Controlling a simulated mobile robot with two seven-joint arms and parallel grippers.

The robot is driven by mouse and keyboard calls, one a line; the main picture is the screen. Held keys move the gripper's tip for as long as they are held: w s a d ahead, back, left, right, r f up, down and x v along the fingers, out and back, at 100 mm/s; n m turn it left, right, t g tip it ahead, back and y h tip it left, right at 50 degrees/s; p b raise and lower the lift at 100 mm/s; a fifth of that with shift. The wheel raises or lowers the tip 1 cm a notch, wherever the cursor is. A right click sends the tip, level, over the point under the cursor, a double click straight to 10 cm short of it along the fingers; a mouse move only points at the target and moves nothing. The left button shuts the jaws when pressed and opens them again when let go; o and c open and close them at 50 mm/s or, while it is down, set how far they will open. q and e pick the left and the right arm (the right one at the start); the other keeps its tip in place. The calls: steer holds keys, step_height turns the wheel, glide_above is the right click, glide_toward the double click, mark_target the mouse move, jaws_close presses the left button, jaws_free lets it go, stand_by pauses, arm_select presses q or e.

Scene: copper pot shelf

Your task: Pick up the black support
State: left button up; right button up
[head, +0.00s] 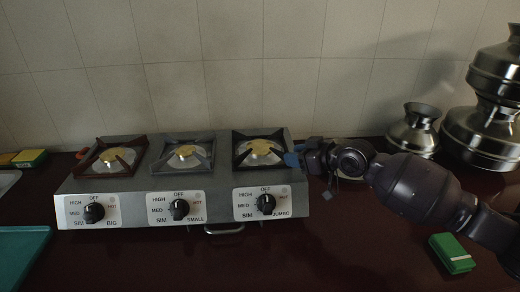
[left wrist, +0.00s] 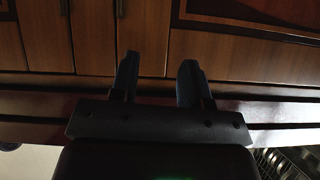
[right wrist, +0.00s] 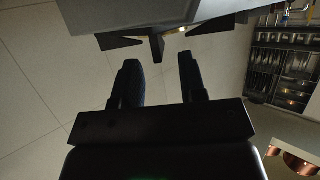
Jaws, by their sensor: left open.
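The black support (head: 240,158) is a dark square frame with inward prongs. It sits on the right burner of the three-burner stove (head: 150,178), around a brass-coloured burner cap. My right gripper (head: 294,159) is at the stove's right edge, with its blue fingertip close to the support's right side. In the right wrist view the fingers are apart with nothing between them, and dark prongs of the support (right wrist: 155,43) show beyond the tips. Whether a finger touches it I cannot tell. My left gripper (left wrist: 158,75) is open and empty in front of wooden cabinet doors, outside the head view.
A dark red support (head: 112,157) and a grey support (head: 184,155) sit on the other burners. Metal pots (head: 414,132) stand at the back right. A green box (head: 452,254) lies at the right. A teal board (head: 20,255) is front left. The counter before the stove is clear.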

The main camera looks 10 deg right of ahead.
steer(key=shift+x, duration=1.05)
jaws_close()
steer(key=shift+r, duration=0.1)
steer(key=shift+r, duration=0.1)
